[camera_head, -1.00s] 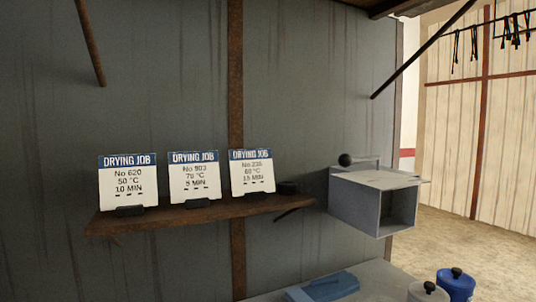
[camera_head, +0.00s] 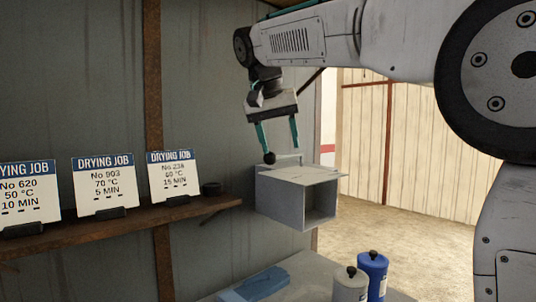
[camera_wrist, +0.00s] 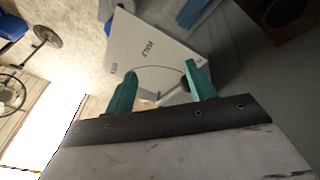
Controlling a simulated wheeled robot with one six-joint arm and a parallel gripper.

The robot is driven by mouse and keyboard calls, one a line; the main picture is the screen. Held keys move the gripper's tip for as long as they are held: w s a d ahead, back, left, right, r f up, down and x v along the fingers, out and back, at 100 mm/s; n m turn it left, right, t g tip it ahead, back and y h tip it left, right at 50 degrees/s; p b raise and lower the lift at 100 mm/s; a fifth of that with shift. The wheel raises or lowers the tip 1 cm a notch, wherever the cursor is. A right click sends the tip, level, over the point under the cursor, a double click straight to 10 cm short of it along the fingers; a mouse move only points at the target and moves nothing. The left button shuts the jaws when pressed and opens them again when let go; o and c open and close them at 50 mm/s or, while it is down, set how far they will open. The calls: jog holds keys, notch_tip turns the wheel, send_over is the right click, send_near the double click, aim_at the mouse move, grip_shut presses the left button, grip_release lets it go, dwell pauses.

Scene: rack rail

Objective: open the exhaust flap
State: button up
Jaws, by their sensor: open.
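The exhaust box (camera_head: 280,207) is a grey metal duct on the wall, with a square opening on its front right side. A lever (camera_head: 288,157) with a black ball knob (camera_head: 269,158) lies over its top. My gripper (camera_head: 282,150) is open, pointing down just above the box, its teal fingers at the lever. In the wrist view my gripper (camera_wrist: 160,70) is over the box's pale top plate (camera_wrist: 150,45), which has a curved line and small lettering. The dark knob (camera_wrist: 186,85) shows beside the right finger, partly hidden. Contact and the flap's position cannot be told.
A rusty shelf (camera_head: 125,222) on the left holds several drying job cards. A table (camera_head: 312,273) below carries a blue object (camera_head: 255,284), a white canister (camera_head: 350,285) and a blue canister (camera_head: 373,272). Open floor (camera_head: 400,230) lies to the right.

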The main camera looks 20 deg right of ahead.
jog(key=w+a+r+m, duration=0.2)
jog(key=w+a, duration=0.1)
jog(key=w, duration=0.4)
jog(key=shift+h, duration=0.3)
jog(key=x, duration=0.7)
jog(key=shift+d, duration=0.25)
grip_shut()
jog(key=shift+s+d, duration=0.1)
jog(key=shift+s, duration=0.05)
